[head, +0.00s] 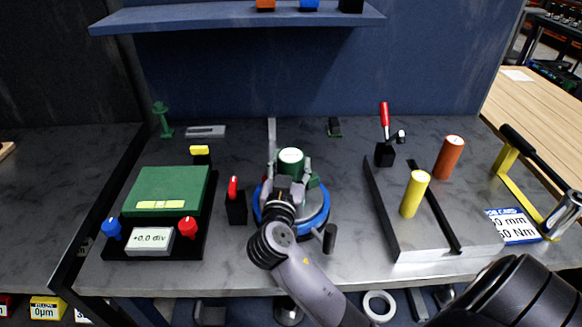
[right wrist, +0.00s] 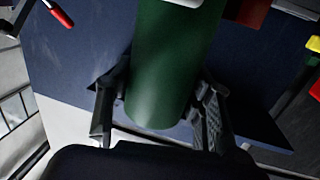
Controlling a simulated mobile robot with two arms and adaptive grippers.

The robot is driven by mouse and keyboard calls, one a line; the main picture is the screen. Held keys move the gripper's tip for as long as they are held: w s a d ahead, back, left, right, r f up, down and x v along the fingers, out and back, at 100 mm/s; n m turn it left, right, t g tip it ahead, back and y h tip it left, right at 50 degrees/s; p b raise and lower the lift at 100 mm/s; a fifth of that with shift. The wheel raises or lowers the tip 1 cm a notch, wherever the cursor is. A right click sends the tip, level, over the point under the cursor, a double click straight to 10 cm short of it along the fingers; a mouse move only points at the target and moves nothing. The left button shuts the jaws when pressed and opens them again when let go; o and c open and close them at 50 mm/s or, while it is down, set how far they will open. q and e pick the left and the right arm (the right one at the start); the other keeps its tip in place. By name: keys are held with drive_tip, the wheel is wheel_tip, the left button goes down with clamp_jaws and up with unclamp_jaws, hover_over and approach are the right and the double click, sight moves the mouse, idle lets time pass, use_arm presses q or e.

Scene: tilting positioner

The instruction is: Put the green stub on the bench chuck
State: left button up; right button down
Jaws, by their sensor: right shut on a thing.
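The green stub (head: 291,157), a cylinder with a pale top, stands roughly upright at the middle of the bench. My right gripper (head: 290,170) is shut on it, one finger on each side. In the right wrist view the green stub (right wrist: 170,65) fills the space between the fingers of my right gripper (right wrist: 160,108). The bench chuck (head: 322,212), a round blue-rimmed base with green parts on it, lies beneath the gripper. My arm covers much of it, so I cannot tell whether the stub touches it. My left gripper is out of view.
A green-topped device (head: 170,182) with red and blue knobs stands left. A red-handled black block (head: 236,208) is close to the chuck's left side. A blue shelf (head: 230,17) hangs behind.

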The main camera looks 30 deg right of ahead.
drive_tip(key=shift+f, duration=0.3)
drive_tip(key=c, duration=0.8)
unclamp_jaws()
drive_tip(key=shift+f, duration=0.15)
drive_tip(key=shift+o, duration=0.2)
